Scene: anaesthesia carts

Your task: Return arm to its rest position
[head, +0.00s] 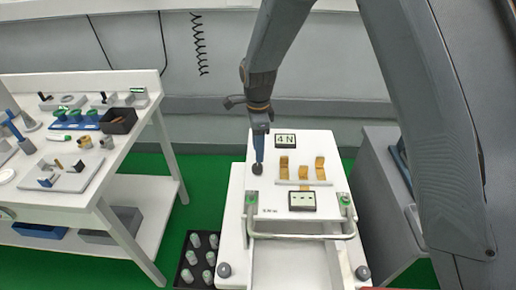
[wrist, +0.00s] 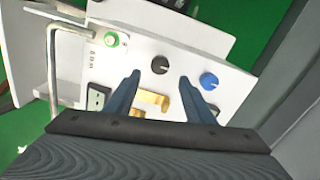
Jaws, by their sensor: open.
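My arm reaches down from the top of the head view to the white cart (head: 233,215). My gripper (head: 258,163) is above the left part of the cart's top, beside a dark knob (head: 257,169). In the wrist view my gripper (wrist: 160,82) has its two blue fingers apart, with nothing held between them. Beyond the fingertips are a black knob (wrist: 160,64) and a blue knob (wrist: 209,80). A gold bracket (wrist: 150,99) shows between the fingers, partly hidden. Whether the fingertips touch the panel I cannot tell.
The cart bears gold brackets (head: 320,168), a "4 N" display (head: 285,140), a second display (head: 302,201) and a front rail (head: 300,237). A white bench (head: 60,208) with small parts stands left. A dark crate (head: 198,258) lies between them. A grey cabinet (head: 380,190) stands right.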

